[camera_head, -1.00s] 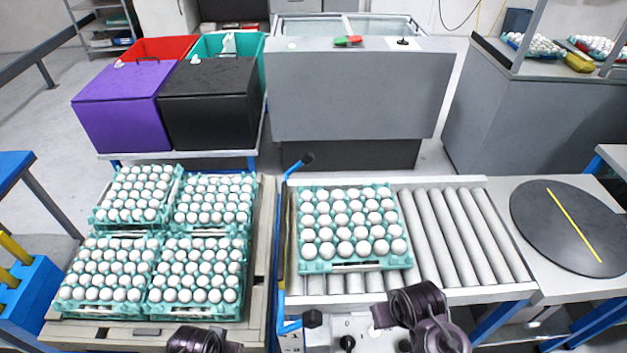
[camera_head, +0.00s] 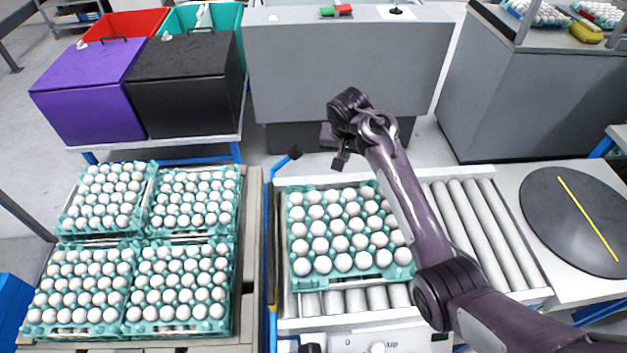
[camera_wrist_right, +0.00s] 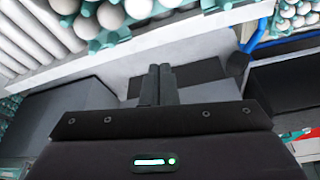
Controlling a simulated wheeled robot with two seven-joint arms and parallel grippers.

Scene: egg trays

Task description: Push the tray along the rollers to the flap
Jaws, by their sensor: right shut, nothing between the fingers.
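The teal egg tray (camera_head: 355,277), full of white eggs, sits on the left end of the rollers (camera_head: 483,232) in the head view. My right arm reaches over the tray's right part and hides some of it. My right gripper (camera_head: 340,163) is beyond the tray's far edge, above the gap before the grey cabinet. In the right wrist view its fingers (camera_wrist_right: 158,84) are together and empty, with the tray's eggs (camera_wrist_right: 110,14) at the top. I see no contact with the tray. The flap cannot be made out for certain. My left gripper is not in view now.
Stacked egg trays (camera_head: 133,240) stand left of the rollers, beyond a blue rail (camera_head: 270,250). A black turntable (camera_head: 572,222) with a yellow stripe lies right of the rollers. The grey cabinet (camera_head: 345,70) stands behind. Bare rollers lie right of the tray.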

